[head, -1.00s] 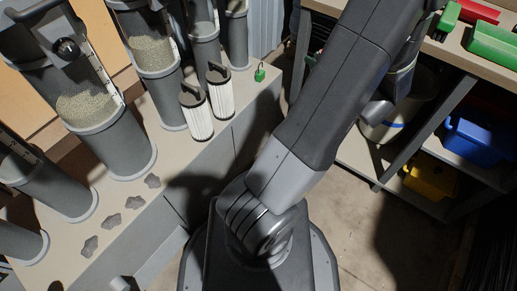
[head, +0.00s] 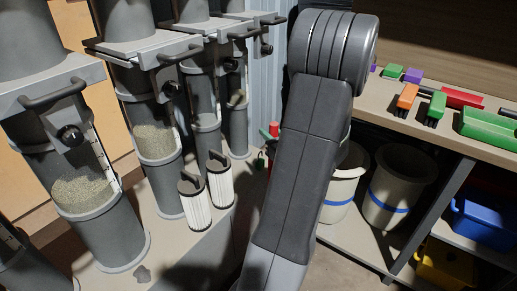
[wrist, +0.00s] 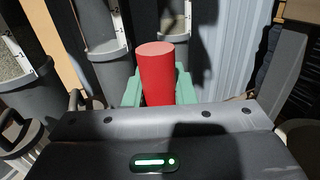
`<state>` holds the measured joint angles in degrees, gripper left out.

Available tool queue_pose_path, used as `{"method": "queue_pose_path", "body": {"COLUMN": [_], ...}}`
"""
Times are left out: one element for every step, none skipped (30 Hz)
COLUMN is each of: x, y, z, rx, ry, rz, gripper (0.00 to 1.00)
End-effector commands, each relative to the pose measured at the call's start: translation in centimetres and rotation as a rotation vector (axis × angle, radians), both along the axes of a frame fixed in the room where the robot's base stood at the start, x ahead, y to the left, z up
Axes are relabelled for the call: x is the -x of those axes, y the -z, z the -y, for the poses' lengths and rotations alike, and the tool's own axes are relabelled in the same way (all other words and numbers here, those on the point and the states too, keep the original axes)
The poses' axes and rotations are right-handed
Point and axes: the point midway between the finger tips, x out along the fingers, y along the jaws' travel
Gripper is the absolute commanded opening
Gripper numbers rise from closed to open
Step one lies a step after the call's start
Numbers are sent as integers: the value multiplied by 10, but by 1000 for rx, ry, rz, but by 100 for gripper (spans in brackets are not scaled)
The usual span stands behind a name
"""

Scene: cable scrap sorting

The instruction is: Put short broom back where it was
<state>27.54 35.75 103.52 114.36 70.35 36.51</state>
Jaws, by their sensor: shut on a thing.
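My gripper (wrist: 156,90) has green fingers shut on a red cylinder (wrist: 158,72), which stands up between them in the wrist view. Its lower part is hidden behind the gripper body, so I cannot tell whether it is the short broom's handle. In the head view a small red end (head: 274,129) shows just left of my arm, which hides most of the gripper. An orange brush (head: 407,97) and a green brush (head: 435,106) with dark bristles lie on the bench at the right.
Grey column hoppers (head: 85,200) with granules stand at the left. Two white filter cartridges (head: 220,182) stand by the ledge edge. A green tray (head: 488,128) sits on the bench (head: 385,100). Buckets (head: 398,190) and a blue bin (head: 478,222) are below it.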

Motion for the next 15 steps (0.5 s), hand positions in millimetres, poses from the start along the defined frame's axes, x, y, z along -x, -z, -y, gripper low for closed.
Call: {"method": "queue_pose_path", "body": {"x": [-5, -7, -10, -12, -13, -16, -17, -18, -20, -21, -22, -24, -25, -25, -25], "y": [0, 0, 0, 0, 0, 0, 0, -1, -1, -1, -1, -1, -1, 3, 7], "z": [-7, -10, -14, -16, -18, -22, -23, -25, -28, -29, -31, -33, -35, -34, -34], "rx": [1, 1, 0, 0, 1, 2, 2, 1, 0, 1, 1, 1, 1, -1, 0], "ry": [-3, -3, -3, -2, -2, -2, -2, -1, -1, -1, -1, -1, -1, 0, 1], "rz": [3, 3, 4, 4, 3, 3, 3, 3, 4, 3, 3, 3, 2, 1, 0], "gripper": [0, 0, 0, 0, 0, 0, 0, 0, 0, 0, 0, 0, 0, 0, 0]}}
